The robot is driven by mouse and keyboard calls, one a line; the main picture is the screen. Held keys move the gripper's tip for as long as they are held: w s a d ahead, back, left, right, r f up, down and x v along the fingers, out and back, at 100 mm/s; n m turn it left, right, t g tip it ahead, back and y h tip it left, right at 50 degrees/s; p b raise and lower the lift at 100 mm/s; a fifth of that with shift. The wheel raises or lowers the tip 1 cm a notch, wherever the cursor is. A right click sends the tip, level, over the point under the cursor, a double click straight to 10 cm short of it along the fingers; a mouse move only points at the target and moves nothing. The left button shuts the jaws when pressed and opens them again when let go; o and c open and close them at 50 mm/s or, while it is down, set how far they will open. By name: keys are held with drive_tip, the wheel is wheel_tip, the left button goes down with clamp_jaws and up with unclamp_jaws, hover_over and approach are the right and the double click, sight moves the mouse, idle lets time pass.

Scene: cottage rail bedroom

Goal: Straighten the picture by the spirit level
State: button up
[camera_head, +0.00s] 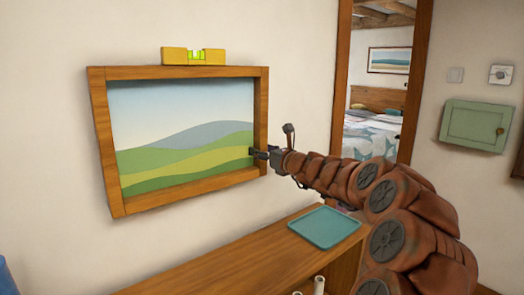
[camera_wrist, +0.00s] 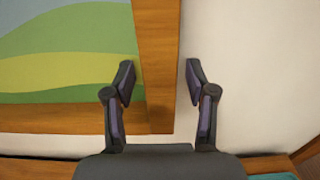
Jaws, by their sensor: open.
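The picture (camera_head: 185,150) of green hills under a pale sky hangs on the wall in a wooden frame (camera_head: 262,110). A yellow spirit level (camera_head: 175,56) with a green vial (camera_head: 197,56) sits along the frame's top edge. I cannot make out the bubble clearly. My gripper (camera_head: 258,154) is at the lower right side of the frame. In the wrist view my gripper (camera_wrist: 158,78) is open, with one finger on each side of the frame's right rail (camera_wrist: 158,50). The left finger overlaps the picture (camera_wrist: 65,70) and the right finger is over bare wall.
A wooden shelf (camera_head: 225,265) stands below the picture, with a teal tray (camera_head: 325,228) on it. A mirror or doorway (camera_head: 342,70) showing a bed is to the right. A green wall cabinet (camera_head: 475,123) hangs further right.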

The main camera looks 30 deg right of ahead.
drive_tip(key=shift+c, duration=0.2)
clamp_jaws()
idle(0.3)
